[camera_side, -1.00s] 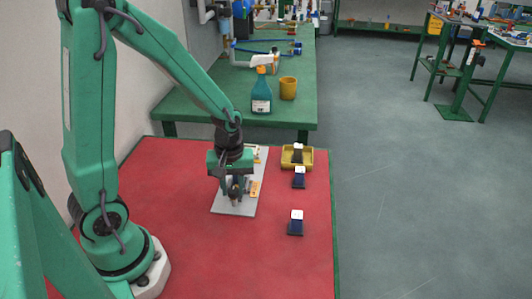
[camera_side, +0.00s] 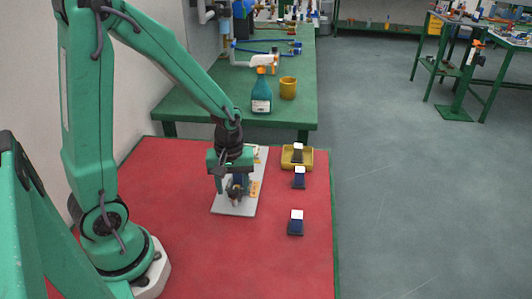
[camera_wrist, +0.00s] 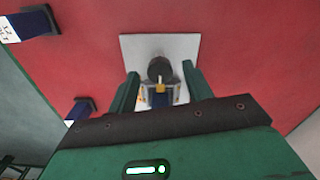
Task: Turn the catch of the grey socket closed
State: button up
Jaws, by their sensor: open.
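My gripper (camera_side: 235,186) is low over the grey board (camera_side: 228,210), pointing down. In the wrist view my gripper (camera_wrist: 163,82) is open, with one green finger on each side of a dark grey round piece (camera_wrist: 160,68), which looks like the grey socket. It also shows in the side view (camera_side: 235,195). A small yellow-orange piece (camera_wrist: 160,88) sits just below it in the wrist view, between the fingers; whether it is the catch I cannot tell. I see no clear contact with the fingers. My gripper hides much of the board.
A yellow tray (camera_side: 309,158) with a dark block in it stands at the right edge of the red table. Two dark blue blocks with white tops, one nearer the tray (camera_side: 299,180) and one further forward (camera_side: 296,226), stand right of the board. The front of the table is clear.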

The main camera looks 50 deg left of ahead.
aim_at(233, 191)
jog(key=shift+r, duration=3.7)
jog(key=shift+r, duration=0.1)
jog(key=s+d+r+m+t, duration=0.4)
jog(key=s+r+m, duration=0.4)
jog(key=r+m, duration=0.3)
jog(key=shift+r+t, duration=0.45)
jog(key=shift+t, duration=0.35)
